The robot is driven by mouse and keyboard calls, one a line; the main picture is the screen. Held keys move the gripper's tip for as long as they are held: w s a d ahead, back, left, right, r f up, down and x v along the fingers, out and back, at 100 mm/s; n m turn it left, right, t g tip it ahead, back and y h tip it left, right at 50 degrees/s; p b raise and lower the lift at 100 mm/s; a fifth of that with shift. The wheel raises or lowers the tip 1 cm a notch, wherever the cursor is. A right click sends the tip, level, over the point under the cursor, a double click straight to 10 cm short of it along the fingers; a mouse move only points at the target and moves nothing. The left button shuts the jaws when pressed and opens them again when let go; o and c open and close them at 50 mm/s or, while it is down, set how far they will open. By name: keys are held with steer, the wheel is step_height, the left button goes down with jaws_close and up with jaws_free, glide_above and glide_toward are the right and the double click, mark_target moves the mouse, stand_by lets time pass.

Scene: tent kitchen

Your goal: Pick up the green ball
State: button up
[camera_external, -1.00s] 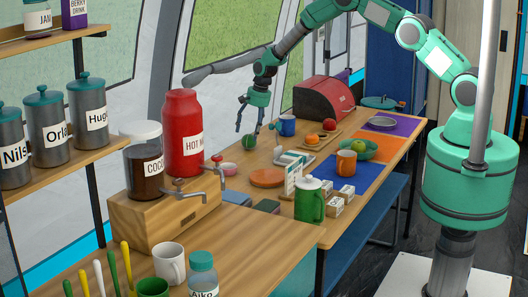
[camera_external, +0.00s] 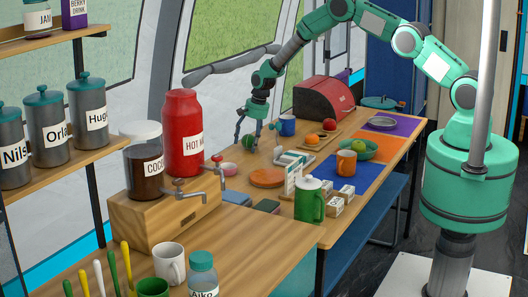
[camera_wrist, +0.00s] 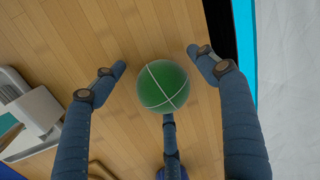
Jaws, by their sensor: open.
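The green ball (camera_wrist: 163,86) has thin white lines and sits on the wooden table, near its far edge by the tent wall. In the external view the ball (camera_external: 249,142) shows partly behind my fingers. My gripper (camera_external: 252,132) is open and points down over the ball. In the wrist view my gripper (camera_wrist: 160,75) has one finger on the left, one on the right and one below the ball. The side fingers stand apart from the ball. I cannot tell whether the lower finger touches it.
A blue mug (camera_external: 287,125) stands close to the right of my gripper. A pink bowl (camera_external: 229,169) is to the left, and a red hot-water container (camera_external: 182,135) stands beyond it. An orange disc (camera_external: 267,178) lies in front. A grey-white object (camera_wrist: 32,108) is left in the wrist view.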

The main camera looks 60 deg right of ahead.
stand_by(0.3)
steer(key=c, duration=1.1)
steer(key=shift+c, duration=0.2)
steer(key=shift+w+a+r+p+v, duration=0.15)
steer(key=shift+w+p+v, duration=0.15)
steer(key=shift+v, duration=1.3)
steer(key=shift+w+a+p+v, duration=0.2)
steer(key=shift+w+v, duration=0.15)
steer(key=shift+v, duration=1.3)
steer(key=shift+w+a+r+p+v, duration=0.1)
steer(key=shift+w+p+v, duration=0.2)
steer(key=shift+v, duration=1.3)
steer(key=shift+w, duration=0.1)
